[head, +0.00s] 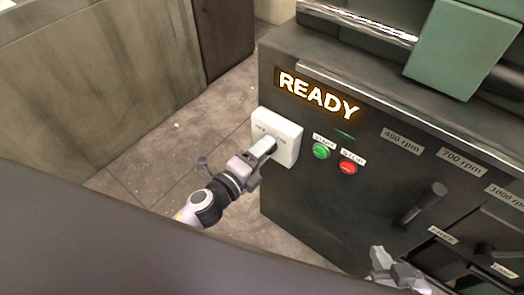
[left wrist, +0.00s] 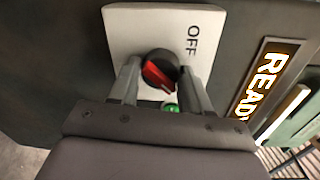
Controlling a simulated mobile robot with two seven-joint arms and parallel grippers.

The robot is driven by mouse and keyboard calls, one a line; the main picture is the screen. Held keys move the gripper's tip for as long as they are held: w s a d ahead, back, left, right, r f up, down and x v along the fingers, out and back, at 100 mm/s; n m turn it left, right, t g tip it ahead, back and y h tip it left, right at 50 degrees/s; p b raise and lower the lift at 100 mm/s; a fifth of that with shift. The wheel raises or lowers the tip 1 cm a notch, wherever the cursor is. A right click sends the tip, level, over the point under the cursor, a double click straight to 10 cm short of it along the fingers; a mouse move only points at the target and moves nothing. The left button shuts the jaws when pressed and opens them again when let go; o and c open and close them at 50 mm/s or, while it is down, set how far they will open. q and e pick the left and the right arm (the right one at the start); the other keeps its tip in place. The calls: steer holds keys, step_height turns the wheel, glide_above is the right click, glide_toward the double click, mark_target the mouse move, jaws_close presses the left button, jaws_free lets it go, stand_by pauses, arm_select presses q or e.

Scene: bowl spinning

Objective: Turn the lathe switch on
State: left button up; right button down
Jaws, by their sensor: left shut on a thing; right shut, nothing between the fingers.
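The lathe switch is a black knob with a red pointer (left wrist: 160,70) on a white plate (head: 288,128). The plate also shows in the left wrist view (left wrist: 125,30), where "OFF" is printed beside the knob. My left gripper (head: 266,147) is at the plate, shut on the knob, with a finger on each side of it in the left wrist view (left wrist: 158,78). The red pointer sits at a slant, and the plate's part behind the gripper is hidden. My right gripper (head: 395,268) is shut and empty in front of the lathe's lower panel.
A lit "READY" sign (head: 317,95) is above the plate. A green start button (head: 321,151) and a red stop button (head: 348,168) are right of it. A lever (head: 424,203) sticks out below the rpm labels. Open floor (head: 150,150) lies to the left.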

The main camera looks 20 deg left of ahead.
arm_select(q)
steer(key=shift+d+r, duration=0.15)
steer(key=shift+d, duration=0.05)
arm_select(e)
steer(key=shift+a+r, duration=0.1)
arm_select(q)
steer(key=o, duration=1)
steer(key=shift+s, duration=0.1)
arm_select(e)
steer(key=shift+w, duration=0.1)
arm_select(q)
steer(key=v, duration=0.7)
arm_select(e)
steer(key=shift+r, duration=0.1)
arm_select(q)
steer(key=shift+a, duration=0.1)
